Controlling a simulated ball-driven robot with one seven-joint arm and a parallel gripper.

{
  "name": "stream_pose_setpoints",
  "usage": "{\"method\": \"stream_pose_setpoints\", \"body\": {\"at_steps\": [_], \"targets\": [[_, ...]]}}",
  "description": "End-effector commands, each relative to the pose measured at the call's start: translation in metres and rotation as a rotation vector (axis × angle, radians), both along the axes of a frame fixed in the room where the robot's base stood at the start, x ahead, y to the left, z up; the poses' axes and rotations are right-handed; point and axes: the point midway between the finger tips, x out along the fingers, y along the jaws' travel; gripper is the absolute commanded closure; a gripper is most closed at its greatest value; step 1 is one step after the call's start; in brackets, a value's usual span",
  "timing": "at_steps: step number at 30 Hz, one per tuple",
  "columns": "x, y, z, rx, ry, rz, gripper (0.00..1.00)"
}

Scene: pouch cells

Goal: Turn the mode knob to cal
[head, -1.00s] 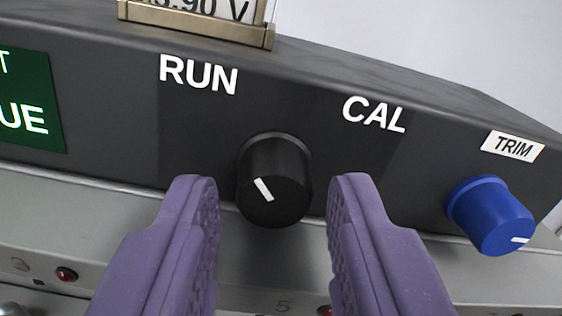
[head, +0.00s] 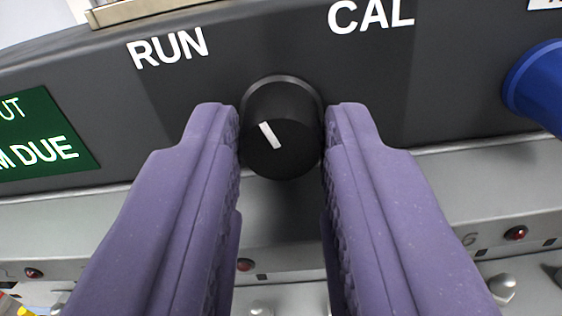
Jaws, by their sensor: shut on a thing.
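The mode knob (head: 283,140) is a black round knob on a dark panel in the middle of the head view. Its white pointer mark leans up and to the left, toward the RUN label (head: 168,47). The CAL label (head: 371,16) is up and to the right of the knob. My gripper (head: 281,138) has two purple fingers, one on each side of the knob, and is shut on it. The fingers hide the knob's left and right edges.
A blue knob (head: 538,86) sticks out of the panel at the right edge. A green display (head: 45,143) is at the left. Below runs a grey ledge (head: 480,188) with small red lights, and metal studs stand lower down.

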Motion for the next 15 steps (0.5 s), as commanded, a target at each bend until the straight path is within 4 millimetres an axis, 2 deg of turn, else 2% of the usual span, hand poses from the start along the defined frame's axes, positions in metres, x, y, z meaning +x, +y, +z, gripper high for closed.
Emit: {"method": "stream_pose_setpoints", "body": {"at_steps": [6,7,8,15], "targets": [[-0.0001,0.0001,0.0000,-0.002,0.002,0.000,1.00],[-0.0001,0.0001,0.0000,-0.002,0.002,0.000,0.66],[-0.0001,0.0001,0.0000,-0.002,0.002,0.000,0.62],[-0.0002,0.0001,0.0000,-0.003,0.001,0.000,0.62]]}}
